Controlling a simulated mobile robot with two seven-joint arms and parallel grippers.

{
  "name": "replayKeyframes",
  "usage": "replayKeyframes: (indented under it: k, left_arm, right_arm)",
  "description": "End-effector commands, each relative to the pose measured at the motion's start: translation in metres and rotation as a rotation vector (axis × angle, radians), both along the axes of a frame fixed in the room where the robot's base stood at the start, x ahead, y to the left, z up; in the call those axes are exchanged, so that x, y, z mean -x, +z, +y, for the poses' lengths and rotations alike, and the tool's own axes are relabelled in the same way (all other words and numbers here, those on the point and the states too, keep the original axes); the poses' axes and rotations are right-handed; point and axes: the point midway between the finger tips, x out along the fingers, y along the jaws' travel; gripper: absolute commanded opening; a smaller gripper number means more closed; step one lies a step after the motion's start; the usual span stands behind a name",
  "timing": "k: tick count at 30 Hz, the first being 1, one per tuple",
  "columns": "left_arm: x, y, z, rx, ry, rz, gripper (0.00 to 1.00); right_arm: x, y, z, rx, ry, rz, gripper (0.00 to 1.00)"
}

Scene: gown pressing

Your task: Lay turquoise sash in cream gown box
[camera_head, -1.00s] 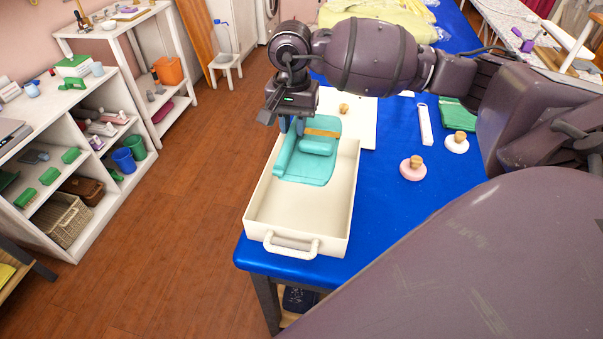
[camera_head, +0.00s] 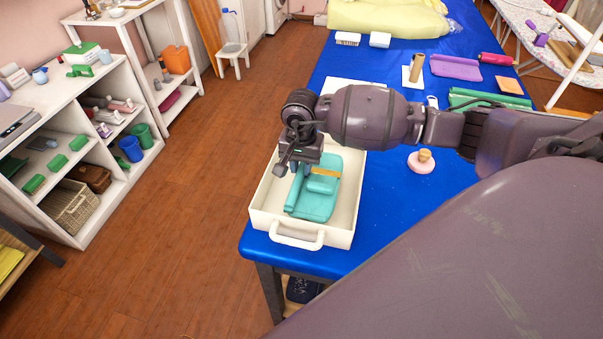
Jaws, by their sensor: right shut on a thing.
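The turquoise sash (camera_head: 316,203) is a folded bundle with a tan band across it. It is inside the outline of the cream gown box (camera_head: 340,238), with bare box floor around its left and near sides. I cannot tell whether it rests on the box floor. The box is an open tray with a handle at its near end, on the blue table. My right gripper (camera_head: 298,180) points down at the sash's left edge and is shut on it. The fingertips are partly hidden. My left gripper is not in view.
A pink disc with a wooden knob (camera_head: 421,161) stands right of the box on the blue table (camera_head: 385,210). White shelves (camera_head: 100,200) stand at the left.

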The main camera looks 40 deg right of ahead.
Motion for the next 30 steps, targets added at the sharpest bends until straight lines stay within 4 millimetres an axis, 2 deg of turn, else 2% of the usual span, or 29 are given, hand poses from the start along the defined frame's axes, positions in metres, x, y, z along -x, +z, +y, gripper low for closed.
replayKeyframes:
  k: [3,6,23,24,28,30]
  left_arm:
    - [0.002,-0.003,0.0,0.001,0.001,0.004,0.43]
    - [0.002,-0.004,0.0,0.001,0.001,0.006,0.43]
    - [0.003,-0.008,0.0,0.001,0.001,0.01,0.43]
    - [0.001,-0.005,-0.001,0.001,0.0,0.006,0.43]
    - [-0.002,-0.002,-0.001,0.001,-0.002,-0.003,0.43]
    - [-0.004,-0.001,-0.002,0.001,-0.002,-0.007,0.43]
  right_arm:
    - [0.001,-0.019,0.0,-0.001,-0.001,0.005,0.0]
    - [0.001,-0.03,0.001,-0.002,0.0,0.003,0.0]
    - [0.001,-0.039,0.0,0.0,0.001,0.003,0.0]
    - [0.001,-0.039,0.0,0.0,0.001,0.003,0.28]
    - [0.001,-0.038,0.0,-0.001,0.001,0.002,0.47]
    - [0.001,-0.038,0.0,0.0,0.001,0.001,0.48]
